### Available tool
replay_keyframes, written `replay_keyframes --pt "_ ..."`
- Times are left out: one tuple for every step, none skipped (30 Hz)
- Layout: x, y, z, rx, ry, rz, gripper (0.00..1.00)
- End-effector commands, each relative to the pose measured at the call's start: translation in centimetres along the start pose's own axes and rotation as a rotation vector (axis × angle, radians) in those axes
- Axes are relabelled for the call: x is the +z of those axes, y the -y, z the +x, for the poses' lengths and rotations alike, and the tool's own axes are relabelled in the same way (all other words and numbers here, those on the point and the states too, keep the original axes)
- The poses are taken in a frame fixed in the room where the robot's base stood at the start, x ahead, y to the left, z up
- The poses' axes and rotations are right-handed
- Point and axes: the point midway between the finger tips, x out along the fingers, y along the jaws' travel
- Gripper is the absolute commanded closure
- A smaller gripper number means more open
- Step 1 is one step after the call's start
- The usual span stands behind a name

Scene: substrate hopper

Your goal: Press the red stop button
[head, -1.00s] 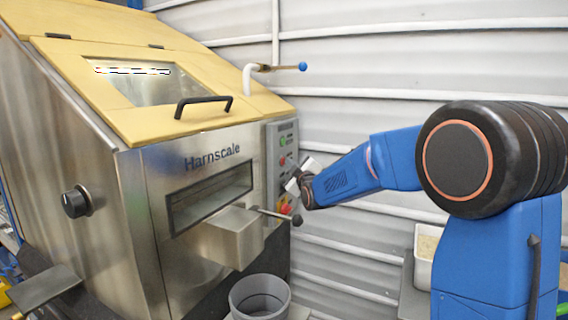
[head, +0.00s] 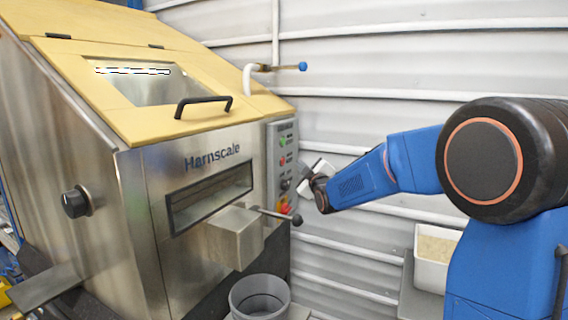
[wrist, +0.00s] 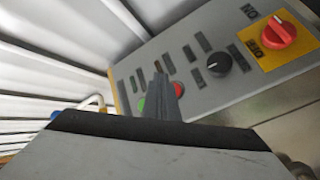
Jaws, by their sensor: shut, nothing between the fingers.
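The red stop button (head: 282,160) is on the grey control panel (head: 269,160) on the hopper's right front edge, below a green button (head: 282,141). In the wrist view the red button (wrist: 178,89) shows just right of my fingers, partly covered by them, and the green button (wrist: 141,104) shows to their left. My gripper (head: 307,171) is right of the panel in the head view. Its closed fingers (wrist: 161,82) point toward the panel in the wrist view, with nothing held. I cannot tell the exact gap to the button.
A black knob (wrist: 218,63) and a red rotary switch (wrist: 279,34) on a yellow plate share the panel. A lever with a dark ball (head: 296,220) sticks out below it. A grey bucket (head: 259,297) stands underneath. The ribbed wall (head: 400,60) is behind.

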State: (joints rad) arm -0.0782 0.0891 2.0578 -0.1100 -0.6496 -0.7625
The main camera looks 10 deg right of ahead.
Motion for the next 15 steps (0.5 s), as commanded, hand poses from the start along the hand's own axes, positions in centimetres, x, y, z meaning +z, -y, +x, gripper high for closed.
replay_keyframes --pt "0.2 -0.3 -0.3 0.001 0.000 0.000 1.00" --pt "0.3 -0.4 -0.5 0.001 0.000 0.000 1.00" --pt "0.5 -0.6 -0.7 0.002 0.000 0.000 1.00" --pt "0.6 -0.7 -0.9 0.002 0.000 0.000 1.00" --pt "0.7 -0.8 -1.0 0.002 0.000 0.000 1.00" --pt "0.8 -0.9 -1.1 0.002 0.000 0.000 1.00" --pt "0.9 -1.0 -1.2 0.002 0.000 -0.001 1.00" --pt "0.9 -1.0 -1.3 0.001 0.000 0.000 1.00" --pt "1.0 -1.1 -1.4 0.001 -0.001 0.000 1.00" --pt "1.0 -1.1 -1.4 0.000 -0.001 0.000 1.00" --pt "1.0 -1.1 -1.4 0.000 -0.001 0.000 1.00" --pt "1.0 -1.1 -1.5 0.000 -0.001 0.000 1.00" --pt "1.0 -1.1 -1.4 0.000 -0.001 0.000 1.00" --pt "1.0 -1.1 -1.4 0.000 -0.001 0.000 1.00" --pt "1.0 -1.1 -1.4 0.000 -0.001 0.000 1.00"
